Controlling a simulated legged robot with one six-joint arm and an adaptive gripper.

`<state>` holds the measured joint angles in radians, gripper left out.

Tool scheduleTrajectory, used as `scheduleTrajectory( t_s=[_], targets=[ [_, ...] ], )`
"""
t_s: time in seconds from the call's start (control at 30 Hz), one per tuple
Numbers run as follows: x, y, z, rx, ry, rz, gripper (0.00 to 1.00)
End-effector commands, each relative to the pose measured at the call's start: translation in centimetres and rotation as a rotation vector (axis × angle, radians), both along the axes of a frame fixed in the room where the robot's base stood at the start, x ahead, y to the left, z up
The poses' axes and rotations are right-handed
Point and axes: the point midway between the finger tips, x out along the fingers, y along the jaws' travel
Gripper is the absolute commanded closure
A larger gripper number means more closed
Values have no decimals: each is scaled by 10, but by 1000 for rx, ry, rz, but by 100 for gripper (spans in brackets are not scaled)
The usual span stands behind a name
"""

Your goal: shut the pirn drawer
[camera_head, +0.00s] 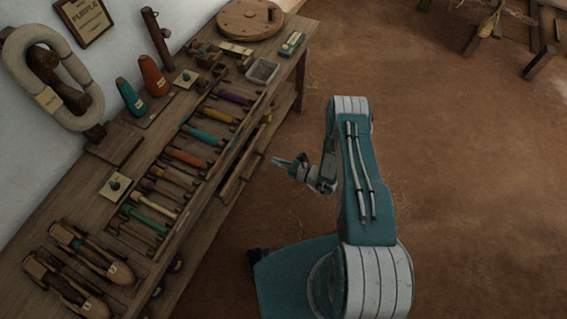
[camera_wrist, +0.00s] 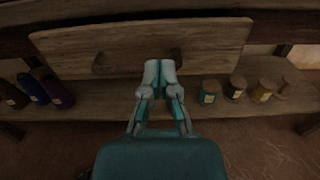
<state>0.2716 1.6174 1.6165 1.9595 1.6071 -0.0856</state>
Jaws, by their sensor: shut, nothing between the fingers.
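The pirn drawer's wooden front (camera_wrist: 215,42) spans the upper part of the wrist view, with dark pulls on its face. In the head view the drawer (camera_head: 237,176) sits under the bench's right edge and its front stands out from it, so it looks partly open. My gripper (camera_wrist: 160,68) is shut and empty, its fingertips overlapping the lower middle of the drawer front beside the right pull. Whether they touch the wood I cannot tell. In the head view my gripper (camera_head: 279,161) points left towards the drawer, with a gap visible between.
The bench top carries a rack of coloured pirns (camera_head: 205,136), shuttles (camera_head: 92,252) and a grey tray (camera_head: 262,71). Open floor (camera_head: 470,180) lies to the right.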

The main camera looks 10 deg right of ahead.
Motion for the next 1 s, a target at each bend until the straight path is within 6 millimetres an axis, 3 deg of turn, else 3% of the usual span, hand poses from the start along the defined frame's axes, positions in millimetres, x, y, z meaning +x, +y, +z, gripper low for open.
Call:
scheduleTrajectory(
  t_s=[0.2,0.4,1.0],
  targets=[
    [26,35,0,-2,-2,4,100],
    [44,57,0,-1,-1,2,100],
    [55,71,0,-1,-2,2,100]
  ],
)
